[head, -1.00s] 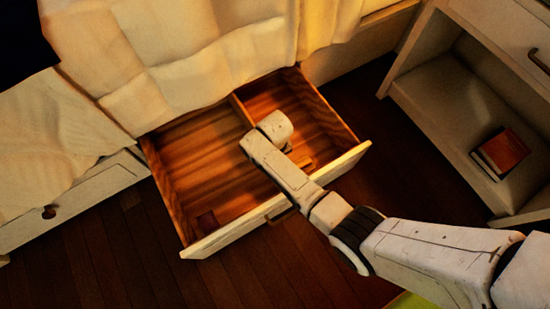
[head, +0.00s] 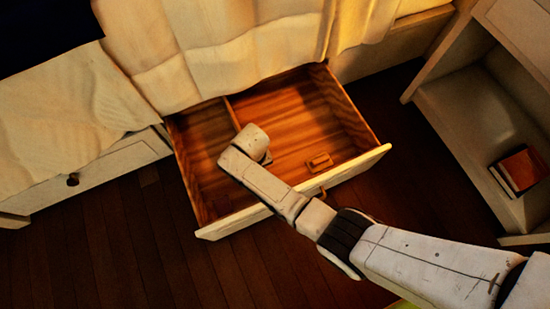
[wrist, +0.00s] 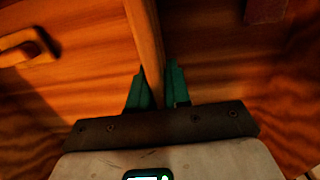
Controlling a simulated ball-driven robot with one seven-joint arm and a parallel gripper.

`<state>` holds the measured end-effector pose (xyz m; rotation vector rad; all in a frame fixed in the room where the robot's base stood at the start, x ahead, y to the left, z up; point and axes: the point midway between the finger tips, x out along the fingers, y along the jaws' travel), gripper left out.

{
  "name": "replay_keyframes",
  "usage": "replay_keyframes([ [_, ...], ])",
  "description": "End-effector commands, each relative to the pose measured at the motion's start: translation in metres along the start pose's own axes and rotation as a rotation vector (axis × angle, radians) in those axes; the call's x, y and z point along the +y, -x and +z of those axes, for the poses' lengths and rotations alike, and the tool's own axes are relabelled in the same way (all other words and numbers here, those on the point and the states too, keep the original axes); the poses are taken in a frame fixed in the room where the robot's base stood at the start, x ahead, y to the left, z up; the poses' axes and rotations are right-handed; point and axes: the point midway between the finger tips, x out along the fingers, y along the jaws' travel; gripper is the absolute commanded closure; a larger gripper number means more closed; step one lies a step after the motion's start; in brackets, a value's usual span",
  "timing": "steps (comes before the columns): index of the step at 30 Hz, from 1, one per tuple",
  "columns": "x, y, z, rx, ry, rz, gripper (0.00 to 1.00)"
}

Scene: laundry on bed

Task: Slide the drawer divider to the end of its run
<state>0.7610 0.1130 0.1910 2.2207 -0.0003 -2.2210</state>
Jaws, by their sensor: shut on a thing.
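The open wooden drawer (head: 352,165) sticks out below the bed, with a pale front panel. The drawer divider (head: 232,113) is a thin upright wooden board that splits it front to back, left of the middle. Its far end shows; the rest is hidden behind my arm. In the wrist view the divider (wrist: 146,38) runs between the two green fingers of my gripper (wrist: 158,88), which is shut on it. In the head view the fingers are hidden under my wrist. The left compartment is narrower than the right, and floor shows between divider and left wall.
A small wooden piece (head: 320,162) lies in the right compartment; it also shows at left in the wrist view (wrist: 25,46). A dark red patch (wrist: 265,9) lies in the other compartment. A white cover (head: 235,45) hangs over the drawer's back. A shelf (head: 455,130) holding a book (head: 519,171) stands right.

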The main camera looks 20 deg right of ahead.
Motion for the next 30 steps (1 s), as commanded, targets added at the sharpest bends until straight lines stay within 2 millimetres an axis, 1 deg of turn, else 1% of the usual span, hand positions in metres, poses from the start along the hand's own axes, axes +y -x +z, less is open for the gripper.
replay_keyframes([
  [1,-0.014,0.0,0.0,0.0,0.006,-0.001,1.0],
  [3,-0.027,-0.001,-0.001,0.001,0.004,-0.001,1.0],
  [6,-0.042,-0.001,0.0,0.0,0.003,-0.001,1.0],
  [9,-0.052,0.0,-0.001,0.001,0.002,-0.001,1.0],
  [14,-0.058,0.0,-0.001,0.001,0.001,-0.001,1.0],
  [23,-0.058,0.0,-0.001,0.001,0.0,-0.001,1.0],
  [24,-0.058,0.0,-0.001,0.001,0.0,-0.001,0.8],
  [30,-0.058,0.0,0.0,0.0,0.0,-0.001,0.62],
])
